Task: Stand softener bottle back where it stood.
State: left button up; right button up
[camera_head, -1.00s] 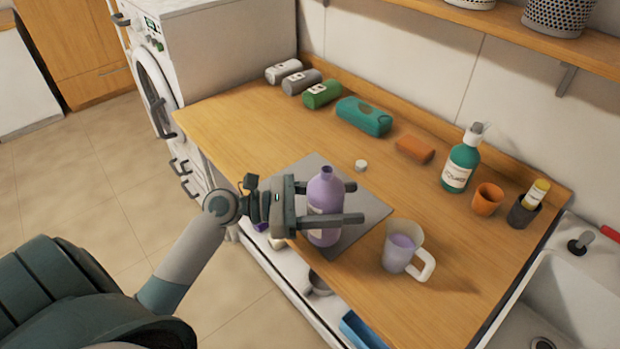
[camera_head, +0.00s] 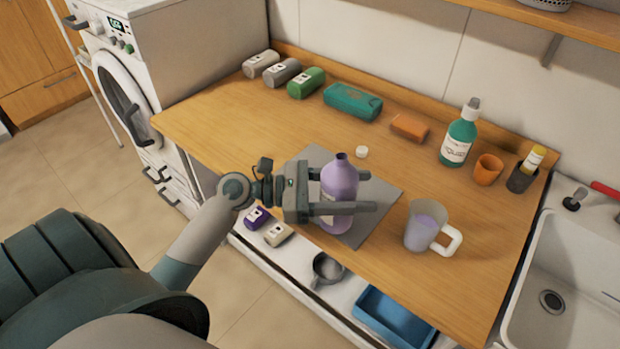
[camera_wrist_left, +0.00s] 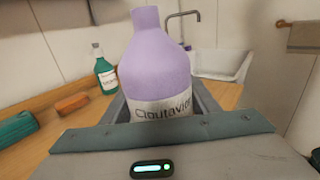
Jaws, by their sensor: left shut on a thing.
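The softener bottle is most likely the purple bottle (camera_head: 339,183), upright with an open, uncapped neck. My left gripper (camera_head: 368,192) is shut around its body. The bottle is over the grey mat (camera_head: 382,199) near the counter's front edge; I cannot tell whether its base touches the mat. In the left wrist view the bottle (camera_wrist_left: 155,65) stands between the fingers, its label partly hidden by the gripper. A small white cap (camera_head: 361,151) lies on the counter behind the mat. My right gripper is not in view.
A measuring jug (camera_head: 424,228) with purple liquid stands right of the bottle. A green pump bottle (camera_head: 460,137), orange cup (camera_head: 487,170) and orange block (camera_head: 409,126) stand farther back. The sink (camera_head: 570,270) is at the right. The counter's left middle (camera_head: 240,120) is clear.

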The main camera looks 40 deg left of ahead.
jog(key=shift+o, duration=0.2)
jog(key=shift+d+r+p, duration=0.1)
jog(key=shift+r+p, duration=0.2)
pick_arm(q)
jog(key=w+a+r+n+t+y+p, duration=0.2)
jog(key=w+r+n+t+y+p, duration=0.1)
jog(key=w+p, duration=0.3)
jog(key=w+a+r+n+t+y+p, duration=0.3)
jog(key=w+r+n+y+p, duration=0.1)
jog(key=w, duration=0.5)
jog(key=r+y+p, duration=0.1)
jog(key=y+p, duration=0.1)
jog(key=shift+w+n+t+y, duration=0.3)
jog(key=shift+t, duration=0.1)
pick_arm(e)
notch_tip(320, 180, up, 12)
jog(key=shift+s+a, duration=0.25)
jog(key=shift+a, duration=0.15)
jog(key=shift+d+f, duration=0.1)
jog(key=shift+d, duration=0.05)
